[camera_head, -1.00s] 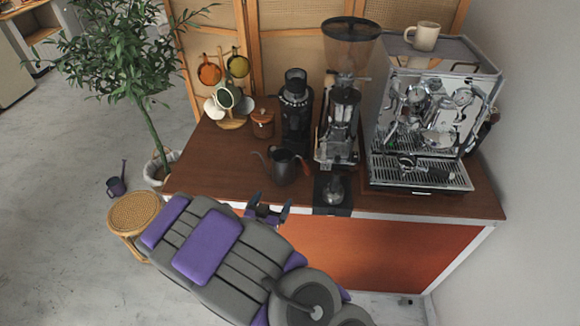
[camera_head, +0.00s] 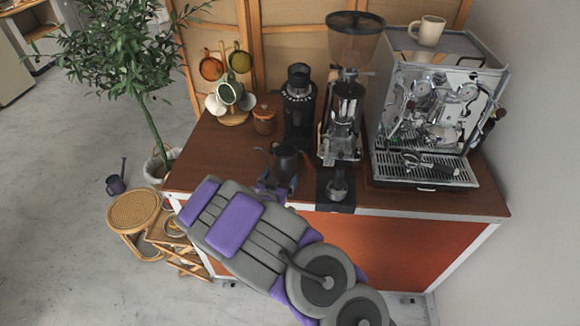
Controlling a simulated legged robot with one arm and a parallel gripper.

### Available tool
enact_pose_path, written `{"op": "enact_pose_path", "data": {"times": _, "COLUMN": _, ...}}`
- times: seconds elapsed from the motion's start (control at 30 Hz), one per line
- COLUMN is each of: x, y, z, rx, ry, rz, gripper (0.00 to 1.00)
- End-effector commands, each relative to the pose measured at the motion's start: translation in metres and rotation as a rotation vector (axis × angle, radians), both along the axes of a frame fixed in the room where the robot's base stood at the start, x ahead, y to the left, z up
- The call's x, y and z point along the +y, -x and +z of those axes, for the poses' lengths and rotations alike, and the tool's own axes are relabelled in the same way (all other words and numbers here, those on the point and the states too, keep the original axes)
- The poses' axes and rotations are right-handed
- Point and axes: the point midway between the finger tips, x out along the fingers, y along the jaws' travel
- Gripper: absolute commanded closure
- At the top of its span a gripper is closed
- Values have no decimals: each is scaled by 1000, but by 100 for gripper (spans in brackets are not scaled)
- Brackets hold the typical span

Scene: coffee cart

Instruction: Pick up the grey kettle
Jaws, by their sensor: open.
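The dark grey kettle (camera_head: 285,160) stands upright on the brown counter, near its front edge, with its thin spout to the left. My gripper (camera_head: 278,184) is open at the near side of the kettle, with its fingers close to the kettle's lower body. The gripper hides the kettle's base, and I cannot tell whether the fingers touch it.
A black grinder (camera_head: 299,108) stands behind the kettle, and a taller grinder (camera_head: 343,125) is to its right. A black tamping mat (camera_head: 334,200) lies at the front edge. The espresso machine (camera_head: 428,170) fills the right side. A lidded brown jar (camera_head: 264,121) and a cup stand (camera_head: 233,119) are behind left.

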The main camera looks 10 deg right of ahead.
Motion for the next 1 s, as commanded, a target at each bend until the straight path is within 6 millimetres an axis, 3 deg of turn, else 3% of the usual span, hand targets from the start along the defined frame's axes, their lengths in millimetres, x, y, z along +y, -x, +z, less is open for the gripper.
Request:
{"op": "enact_pose_path", "data": {"times": 0.27, "x": -12, "y": -11, "z": -2, "rx": -2, "ry": -7, "rz": 0, "gripper": 7}}
{"op": "enact_pose_path", "data": {"times": 0.5, "x": -28, "y": -33, "z": -7, "rx": 1, "ry": -11, "rz": -3, "gripper": 7}}
{"op": "enact_pose_path", "data": {"times": 0.7, "x": -29, "y": -50, "z": -10, "rx": -1, "ry": -5, "rz": 0, "gripper": 7}}
{"op": "enact_pose_path", "data": {"times": 1.0, "x": -31, "y": -53, "z": -10, "rx": 0, "ry": -4, "rz": 1, "gripper": 7}}
